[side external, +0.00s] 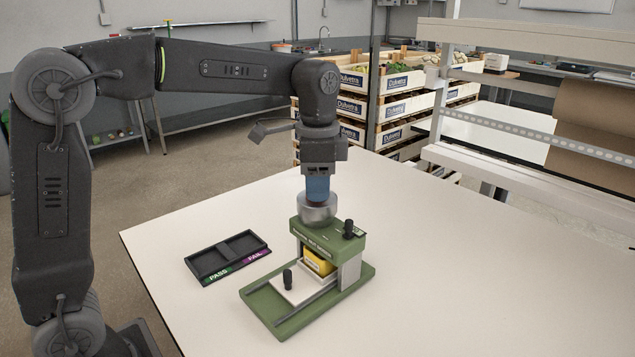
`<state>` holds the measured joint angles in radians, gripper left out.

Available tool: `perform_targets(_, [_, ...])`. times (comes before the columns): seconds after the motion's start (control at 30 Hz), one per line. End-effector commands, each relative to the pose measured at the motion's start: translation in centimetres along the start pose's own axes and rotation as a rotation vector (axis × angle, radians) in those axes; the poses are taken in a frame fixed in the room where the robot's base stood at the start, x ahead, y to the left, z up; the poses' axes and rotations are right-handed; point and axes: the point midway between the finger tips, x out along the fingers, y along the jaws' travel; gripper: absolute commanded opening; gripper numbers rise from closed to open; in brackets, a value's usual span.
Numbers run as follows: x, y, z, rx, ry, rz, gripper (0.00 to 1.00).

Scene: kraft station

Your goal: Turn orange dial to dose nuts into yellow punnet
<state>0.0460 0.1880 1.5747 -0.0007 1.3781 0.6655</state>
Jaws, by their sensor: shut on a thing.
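A green dispenser (327,236) stands on the white table with a round grey metallic part (317,209) on its top. The yellow punnet (318,262) sits inside the dispenser, under its top; its contents cannot be made out. My gripper (318,188) points straight down over the dispenser, with a blue section at its lower end meeting the round grey part. It is shut on that part as far as I can see; the fingertips are hard to make out. No orange dial shows in this view.
A dark two-compartment tray (228,254) marked PASS and FAIL lies left of the dispenser. A white sliding plate with a black knob (287,279) is on the dispenser's front rails. Crates (391,108) and a shelf rack (520,40) stand behind. The table's right side is clear.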

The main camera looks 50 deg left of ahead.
Motion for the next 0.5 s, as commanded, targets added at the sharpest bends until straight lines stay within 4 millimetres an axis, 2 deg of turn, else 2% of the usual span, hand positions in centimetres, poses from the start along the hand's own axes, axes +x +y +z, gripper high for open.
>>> perform_targets(0.2, [0.07, 0.03, 0.09, 0.114, -0.005, 0.002, 0.1])
perform_targets(0.5, [0.09, 0.02, 0.11, 0.182, -0.005, 0.002, 0.1])
